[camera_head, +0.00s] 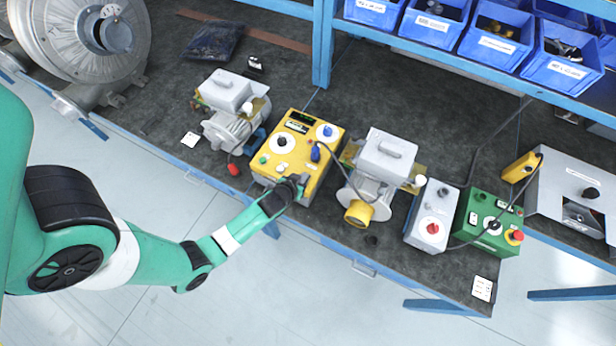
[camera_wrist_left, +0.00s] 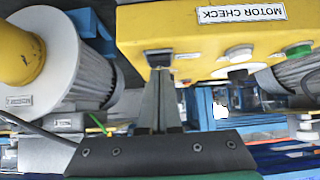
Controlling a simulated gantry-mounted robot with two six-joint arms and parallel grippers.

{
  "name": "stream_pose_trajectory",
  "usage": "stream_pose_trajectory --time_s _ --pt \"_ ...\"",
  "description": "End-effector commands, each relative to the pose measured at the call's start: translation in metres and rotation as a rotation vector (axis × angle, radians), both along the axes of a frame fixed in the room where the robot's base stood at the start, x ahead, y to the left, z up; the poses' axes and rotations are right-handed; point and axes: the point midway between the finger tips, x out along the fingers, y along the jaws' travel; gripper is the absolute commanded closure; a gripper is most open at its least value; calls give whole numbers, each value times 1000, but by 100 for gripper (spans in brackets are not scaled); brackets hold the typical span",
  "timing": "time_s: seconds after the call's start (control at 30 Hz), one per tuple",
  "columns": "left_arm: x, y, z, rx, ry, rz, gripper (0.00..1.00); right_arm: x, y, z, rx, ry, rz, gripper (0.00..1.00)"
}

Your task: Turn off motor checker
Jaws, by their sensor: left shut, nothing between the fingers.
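The motor checker is a yellow box (camera_head: 297,150) on the dark bench, with dials, buttons and a small display on its sloped top. In the left wrist view its yellow face (camera_wrist_left: 205,35) appears upside down, with a "MOTOR CHECK" label (camera_wrist_left: 240,14), a white button (camera_wrist_left: 238,54), a green button (camera_wrist_left: 298,50) and a black switch (camera_wrist_left: 158,57). My left gripper (camera_head: 297,183) is shut and empty at the box's near right corner. In the left wrist view its fingertips (camera_wrist_left: 160,80) are at the black switch; I cannot tell whether they touch it. My right gripper is not in view.
A grey motor (camera_head: 232,125) stands left of the box, and another motor (camera_head: 385,160) with a yellow end stands right. Further right are a grey box (camera_head: 432,215) and a green box (camera_head: 488,222). Blue bins (camera_head: 495,35) line the back shelf. Free room lies before the bench.

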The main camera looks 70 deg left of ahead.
Motion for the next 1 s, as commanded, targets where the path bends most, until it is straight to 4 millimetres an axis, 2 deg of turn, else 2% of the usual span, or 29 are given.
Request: stream_pose_trajectory --time_s 0.87,1.0 --pt "13 9 5 2 -3 -4 100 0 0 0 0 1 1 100" --pt "13 9 11 2 -3 -5 100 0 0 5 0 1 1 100"
